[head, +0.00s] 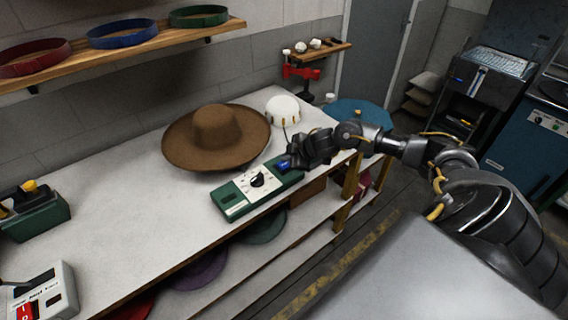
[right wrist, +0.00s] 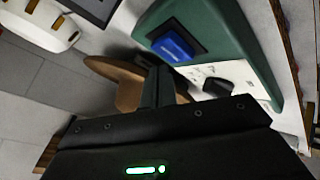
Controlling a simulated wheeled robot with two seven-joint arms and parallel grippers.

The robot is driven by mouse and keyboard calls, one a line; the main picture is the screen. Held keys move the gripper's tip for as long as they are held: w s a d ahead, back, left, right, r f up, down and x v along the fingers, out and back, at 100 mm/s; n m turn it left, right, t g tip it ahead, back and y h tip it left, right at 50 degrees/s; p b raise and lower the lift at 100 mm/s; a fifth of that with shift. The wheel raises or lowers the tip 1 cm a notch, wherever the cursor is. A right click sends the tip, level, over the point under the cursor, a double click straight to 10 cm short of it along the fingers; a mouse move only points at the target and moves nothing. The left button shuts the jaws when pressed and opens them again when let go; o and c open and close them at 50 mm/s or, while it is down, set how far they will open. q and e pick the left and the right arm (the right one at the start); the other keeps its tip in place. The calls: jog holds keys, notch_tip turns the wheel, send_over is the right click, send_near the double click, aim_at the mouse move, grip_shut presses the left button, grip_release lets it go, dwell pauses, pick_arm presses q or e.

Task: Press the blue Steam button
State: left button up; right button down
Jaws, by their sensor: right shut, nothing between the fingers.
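The blue Steam button (head: 284,165) is on the right end of a green control box (head: 233,208) with a white panel and a black knob (head: 258,180). In the right wrist view the blue button (right wrist: 174,46) sits in a dark square on the green box (right wrist: 215,25). My right gripper (head: 291,158) is shut and empty, right at the button end of the box. In the right wrist view its fingers (right wrist: 157,88) show just beside the button; I cannot tell whether they touch it. My left gripper is not in view.
A brown hat (head: 215,135) lies on the white table (head: 120,215) behind the box. A white domed thing (head: 283,109) stands behind my right gripper. A green box (head: 36,212) and a white device (head: 45,292) are at the left. Hat bands lie on a shelf (head: 120,50) above.

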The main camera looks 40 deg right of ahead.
aim_at(287, 165)
jog(key=shift+f, duration=0.1)
dwell(0.7)
jog(key=shift+f, duration=0.35)
jog(key=shift+f+b, duration=0.4)
jog(key=shift+f, duration=0.15)
dwell(0.6)
dwell(0.4)
jog(key=shift+r+p, duration=1)
jog(key=shift+p, duration=0.05)
notch_tip(287, 165, up, 5)
jog(key=p, duration=0.5)
